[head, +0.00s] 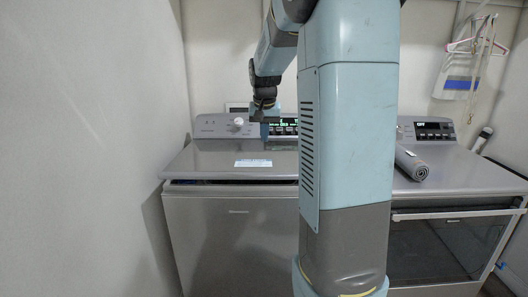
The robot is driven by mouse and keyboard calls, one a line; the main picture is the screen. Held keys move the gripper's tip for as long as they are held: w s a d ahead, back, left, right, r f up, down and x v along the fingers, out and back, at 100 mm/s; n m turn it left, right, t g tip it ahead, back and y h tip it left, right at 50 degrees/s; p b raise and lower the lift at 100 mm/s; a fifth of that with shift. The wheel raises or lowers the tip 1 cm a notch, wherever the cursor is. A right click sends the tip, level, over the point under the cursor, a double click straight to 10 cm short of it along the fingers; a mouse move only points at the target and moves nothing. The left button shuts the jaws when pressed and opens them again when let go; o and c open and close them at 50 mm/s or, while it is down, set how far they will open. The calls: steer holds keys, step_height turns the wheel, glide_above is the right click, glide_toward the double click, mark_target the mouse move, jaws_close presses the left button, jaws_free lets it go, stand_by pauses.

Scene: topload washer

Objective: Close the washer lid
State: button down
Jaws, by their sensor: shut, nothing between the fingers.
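The grey top-load washer (228,235) stands at the left, partly hidden on its right by my arm. Its lid (210,163) lies down over the top, about level, with a white label (253,163) on it. A dark gap shows under the lid's front edge; I cannot tell whether the lid is fully seated. My gripper (265,128) points down over the rear of the lid, in front of the control panel (215,125). It looks shut and empty. I cannot tell whether it touches the lid.
A second grey appliance (440,245) with a dark glass door stands at the right, with a rolled grey cloth (411,165) on top. A wall (80,150) runs close along the left. Hangers (475,47) hang at the back right.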

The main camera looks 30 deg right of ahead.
mark_target(265, 174)
steer(key=x, duration=0.8)
steer(key=s+x, duration=0.1)
steer(key=x, duration=0.4)
steer(key=shift+a+f, duration=0.1)
steer(key=shift+a, duration=0.2)
steer(key=shift+f, duration=0.1)
steer(key=shift+s, duration=0.1)
